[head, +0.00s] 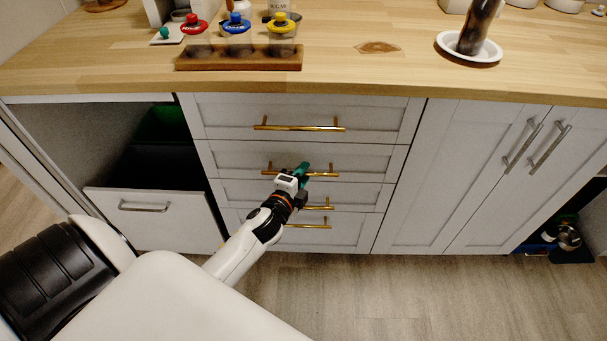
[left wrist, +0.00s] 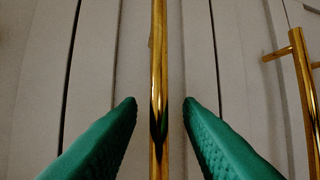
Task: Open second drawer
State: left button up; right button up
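The second drawer (head: 230,159) is a pale panel in the stack of drawers under the wooden counter, and it looks closed. Its gold bar handle (head: 324,174) runs across the front. My left gripper (head: 302,172) is at this handle, partly covering it in the head view. In the left wrist view, the open green fingers (left wrist: 160,103) stand on either side of a gold handle (left wrist: 158,60), with gaps on both sides. My right gripper is not in view.
The top drawer handle (head: 300,127) is above, and lower handles (head: 308,225) are close below. A neighbouring handle (left wrist: 306,85) shows in the left wrist view. A pulled-out bin front (head: 150,215) is at the left. Floor (head: 440,295) in front is clear.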

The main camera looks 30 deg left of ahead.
pick_arm(q)
jog(key=shift+w, duration=0.45)
grip_shut()
jog(key=shift+f, duration=0.15)
